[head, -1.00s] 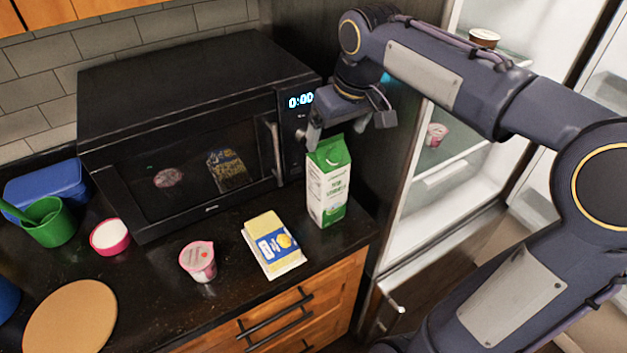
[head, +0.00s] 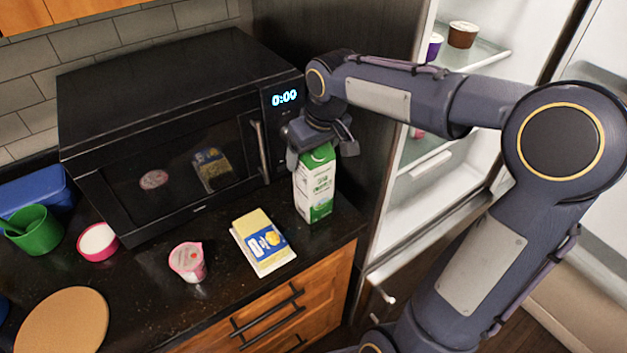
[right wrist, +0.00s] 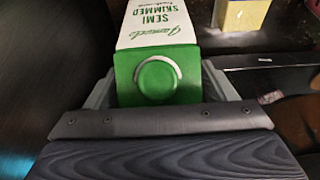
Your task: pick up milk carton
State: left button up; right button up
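The milk carton (head: 315,190) is white and green and stands upright on the dark counter, right of the microwave's front. My right gripper (head: 322,152) is above it with fingers spread to either side of its green gabled top. In the right wrist view the carton (right wrist: 157,75) sits between the two fingers (right wrist: 160,88), its round cap facing the camera. The fingers look open, with a small gap at least on the right side. The carton's upper part is partly hidden by the gripper in the head view. My left gripper is not in view.
The black microwave (head: 170,110) stands close left of my gripper. A butter pack (head: 262,243), a pink yogurt cup (head: 188,262), a pink-rimmed bowl (head: 98,241), a green cup (head: 35,230) and a round board (head: 62,322) are on the counter. An open fridge (head: 440,190) is at right.

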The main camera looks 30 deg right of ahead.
grip_shut()
jog(key=shift+w+r, duration=0.1)
jog(key=shift+r, duration=0.05)
dwell(0.4)
